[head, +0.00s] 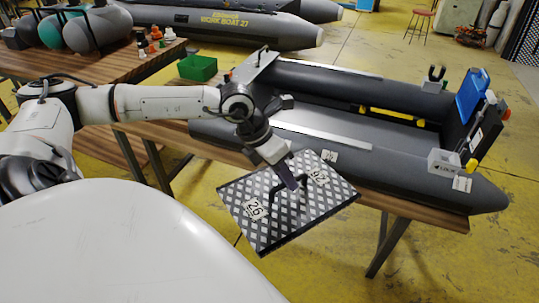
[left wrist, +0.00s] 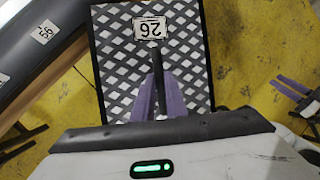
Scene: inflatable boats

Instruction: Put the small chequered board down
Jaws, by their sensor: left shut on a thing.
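The small chequered board (head: 270,231) is a flat square plate with a black-and-white diamond pattern, two white "26" labels and a dark handle across its middle. My left gripper (head: 293,182) is shut on the handle. It holds the board tilted in the air in front of the wooden table's near edge. In the left wrist view the board (left wrist: 115,85) fills the middle, with the purple fingers of the gripper (left wrist: 158,98) on either side of the dark handle.
A grey inflatable boat (head: 430,180) lies on the wooden table (head: 405,208) just behind the board. A green bin (head: 198,68) stands at the table's far left. The yellow floor (head: 460,270) is clear at right.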

